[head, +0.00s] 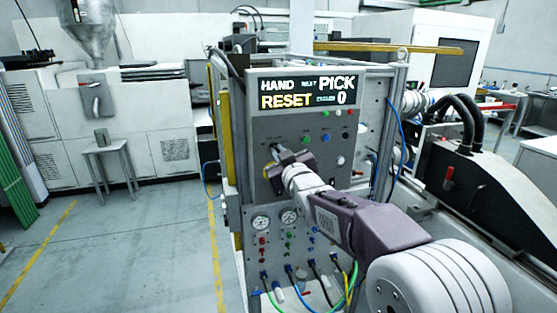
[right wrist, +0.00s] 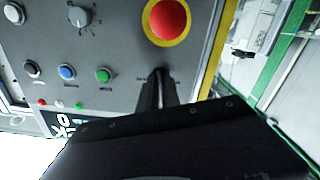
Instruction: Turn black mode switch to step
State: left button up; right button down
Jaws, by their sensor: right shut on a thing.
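The grey control panel (head: 262,128) stands upright under a lit display (head: 305,92) that reads HAND, PICK, RESET and 0. My right gripper (head: 274,152) is at the panel's upper left, below the display. In the right wrist view its fingers (right wrist: 160,84) are shut at the panel face, on what seems to be the black mode switch. The switch is almost wholly hidden by the fingers, and I cannot tell which way it points. Small labels flank the fingers but are too small to read. My left gripper is not in view.
A red button on a yellow ring (right wrist: 168,18) sits close to the fingers. A grey dial knob (right wrist: 80,17) and white, blue (right wrist: 66,72) and green (right wrist: 103,75) buttons are nearby. Gauges (head: 261,222) and coloured hoses lie below the panel.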

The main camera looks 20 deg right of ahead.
jog(key=m, duration=0.2)
jog(key=m+b, duration=0.1)
jog(key=m, duration=0.1)
jog(key=shift+f+b, duration=0.3)
jog(key=shift+f, duration=0.05)
jog(key=shift+m+b, duration=0.45)
jog(key=shift+m, duration=1.45)
jog(key=c, duration=1.6)
grip_release()
jog(key=shift+a, duration=0.1)
jog(key=shift+o, duration=0.2)
jog(key=shift+w+r+m, duration=0.1)
jog(key=shift+m, duration=0.2)
jog(key=s+b, duration=0.1)
jog(key=s, duration=0.8)
